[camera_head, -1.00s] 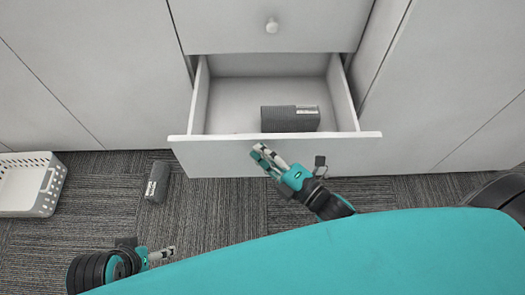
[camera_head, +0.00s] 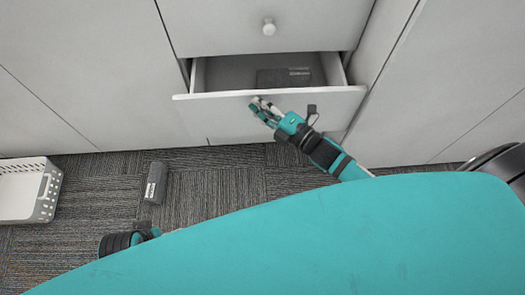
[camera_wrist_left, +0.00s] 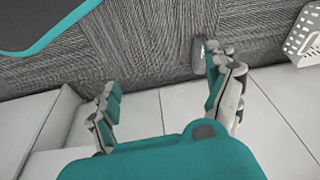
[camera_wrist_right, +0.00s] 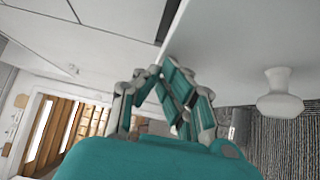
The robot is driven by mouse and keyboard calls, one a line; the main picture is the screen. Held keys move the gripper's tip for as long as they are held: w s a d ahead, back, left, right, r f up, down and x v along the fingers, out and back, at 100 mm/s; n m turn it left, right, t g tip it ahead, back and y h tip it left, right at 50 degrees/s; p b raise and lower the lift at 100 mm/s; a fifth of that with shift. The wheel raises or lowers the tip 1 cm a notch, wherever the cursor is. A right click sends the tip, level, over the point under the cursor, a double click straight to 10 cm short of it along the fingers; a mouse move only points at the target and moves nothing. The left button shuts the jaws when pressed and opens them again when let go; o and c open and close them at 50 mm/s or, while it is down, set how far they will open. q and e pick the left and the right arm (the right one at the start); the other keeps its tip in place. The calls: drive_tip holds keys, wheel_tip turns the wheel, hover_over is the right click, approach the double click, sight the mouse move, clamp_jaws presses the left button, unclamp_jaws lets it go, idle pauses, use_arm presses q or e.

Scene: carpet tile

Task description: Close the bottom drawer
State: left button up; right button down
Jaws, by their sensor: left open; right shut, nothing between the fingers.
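The bottom drawer (camera_head: 225,118) is partly open in the head view, its white front panel standing out from the cabinet. A dark grey box (camera_head: 284,78) lies inside it, partly hidden by the front. My right gripper (camera_head: 262,108) is shut and empty, with its fingertips at the upper edge of the drawer front. Its closed fingers (camera_wrist_right: 163,72) show in the right wrist view, beside a white knob (camera_wrist_right: 280,100). My left gripper is mostly hidden behind my base in the head view. Its fingers (camera_wrist_left: 165,78) are spread and empty in the left wrist view.
A closed drawer with a round knob (camera_head: 269,27) is above the open one. A dark grey box (camera_head: 155,183) lies on the carpet (camera_head: 205,190). A white basket (camera_head: 48,196) stands at the far left. Flat cabinet panels (camera_head: 70,70) flank the drawers.

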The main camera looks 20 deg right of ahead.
use_arm(q)
drive_tip(key=b+v, duration=0.2)
drive_tip(key=v, duration=0.4)
drive_tip(key=shift+w+a+b, duration=0.1)
drive_tip(key=shift+w+b, duration=0.05)
drive_tip(key=shift+b, duration=0.15)
use_arm(e)
drive_tip(key=w+d, duration=0.4)
drive_tip(key=w, duration=1)
drive_tip(key=shift+w+d, duration=0.15)
drive_tip(key=shift+w, duration=0.2)
drive_tip(key=shift+w+r, duration=0.1)
drive_tip(key=shift+r, duration=0.1)
